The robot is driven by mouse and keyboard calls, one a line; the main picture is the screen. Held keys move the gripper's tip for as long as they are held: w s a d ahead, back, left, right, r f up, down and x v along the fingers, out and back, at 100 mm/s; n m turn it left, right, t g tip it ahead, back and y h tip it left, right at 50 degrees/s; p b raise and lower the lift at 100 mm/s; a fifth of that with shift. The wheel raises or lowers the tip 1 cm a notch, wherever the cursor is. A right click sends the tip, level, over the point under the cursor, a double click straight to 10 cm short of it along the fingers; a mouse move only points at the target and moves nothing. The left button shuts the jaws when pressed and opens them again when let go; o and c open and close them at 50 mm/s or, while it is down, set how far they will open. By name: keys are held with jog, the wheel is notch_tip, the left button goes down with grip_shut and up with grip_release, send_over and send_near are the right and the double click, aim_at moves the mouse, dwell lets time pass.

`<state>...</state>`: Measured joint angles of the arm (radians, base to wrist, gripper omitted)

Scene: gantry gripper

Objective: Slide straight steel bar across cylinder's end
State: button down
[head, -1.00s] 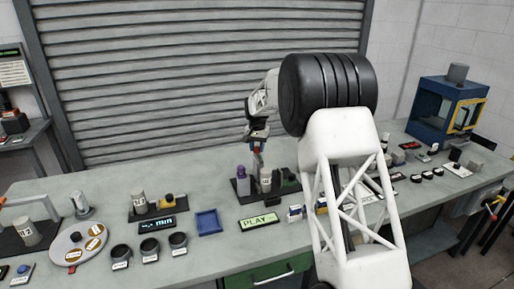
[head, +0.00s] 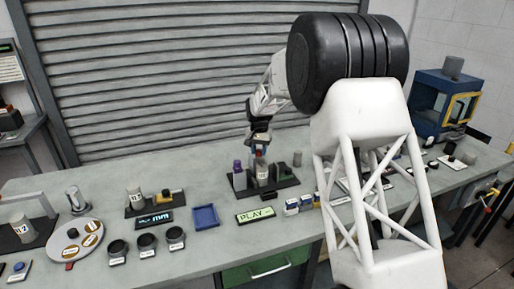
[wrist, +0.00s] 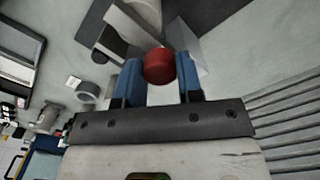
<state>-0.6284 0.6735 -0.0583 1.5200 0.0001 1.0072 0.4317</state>
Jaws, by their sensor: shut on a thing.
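My gripper (head: 259,152) is above the dark plate (head: 276,192) near the middle of the bench. In the wrist view its two blue fingers (wrist: 159,80) are shut on a red rounded handle (wrist: 159,66). I cannot clearly make out the straight steel bar; a pale flat piece (wrist: 190,48) shows beside the handle and may be part of it. A grey cylinder (head: 262,174) stands upright on the plate, just below my gripper. Whether the held thing touches the cylinder's end is too small to tell.
The PLAY display (head: 255,215) and blue tray (head: 206,217) are in front. Bare bench lies behind the plate.

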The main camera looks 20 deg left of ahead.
aim_at(260, 152)
jog(key=shift+s+d, duration=0.4)
jog(key=shift+d, duration=0.05)
jog(key=c, duration=0.8)
grip_release()
jog(key=shift+r, duration=0.15)
jog(key=shift+r, duration=3.75)
